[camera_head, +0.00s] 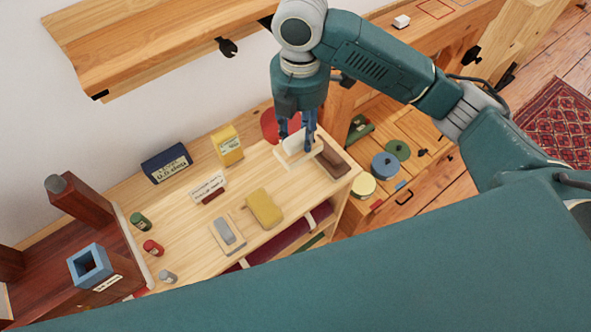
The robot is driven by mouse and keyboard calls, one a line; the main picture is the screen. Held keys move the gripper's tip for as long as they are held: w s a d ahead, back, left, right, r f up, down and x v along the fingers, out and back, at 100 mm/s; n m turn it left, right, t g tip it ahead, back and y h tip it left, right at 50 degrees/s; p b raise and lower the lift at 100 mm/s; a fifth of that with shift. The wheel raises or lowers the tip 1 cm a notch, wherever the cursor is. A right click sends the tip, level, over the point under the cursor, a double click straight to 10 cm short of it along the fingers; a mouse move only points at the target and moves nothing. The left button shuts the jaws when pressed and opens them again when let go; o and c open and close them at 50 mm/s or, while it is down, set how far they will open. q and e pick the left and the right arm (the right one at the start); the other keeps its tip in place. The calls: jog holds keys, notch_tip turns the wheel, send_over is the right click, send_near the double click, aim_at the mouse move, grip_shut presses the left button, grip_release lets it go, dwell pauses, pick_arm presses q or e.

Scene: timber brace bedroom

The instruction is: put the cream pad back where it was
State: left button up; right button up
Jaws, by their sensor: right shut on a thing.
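My right gripper (297,137) reaches down over the right part of the light wooden top (185,258). Its dark blue fingers are shut on the cream pad (293,147), a pale block. The pad is at or just above a pale flat base (287,164); I cannot tell whether they touch. A brown block (333,160) lies close to its right. A yellow pad (263,208) and a grey pad (228,231) on a thin board lie to the left. The fingers hide part of the cream pad. My left gripper is not in view.
A dark blue box (167,165), a yellow box (228,146) and a small white sign (207,188) stand toward the back. A red round thing (270,125) is behind my gripper. Small cans, including a green one (140,221), stand at left. A wooden shelf (165,45) overhangs.

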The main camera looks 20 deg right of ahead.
aim_at(301, 149)
jog(key=f, duration=0.2)
jog(key=s+f, duration=0.1)
jog(key=f, duration=0.1)
jog(key=shift+s+f+p, duration=0.15)
jog(key=shift+f+p, duration=0.05)
jog(key=shift+p, duration=0.2)
jog(key=shift+w+f+p, duration=0.2)
jog(key=shift+f+p, duration=0.25)
jog(key=shift+f, duration=2.95)
jog(key=shift+w+f+p, duration=0.2)
jog(key=shift+f+p, duration=0.2)
jog(key=shift+f, duration=2.95)
jog(key=shift+f, duration=0.1)
jog(key=o, duration=1)
jog(key=shift+f, duration=0.1)
notch_tip(301, 149, up, 12)
jog(key=shift+r+b, duration=0.25)
jog(key=shift+b, duration=1)
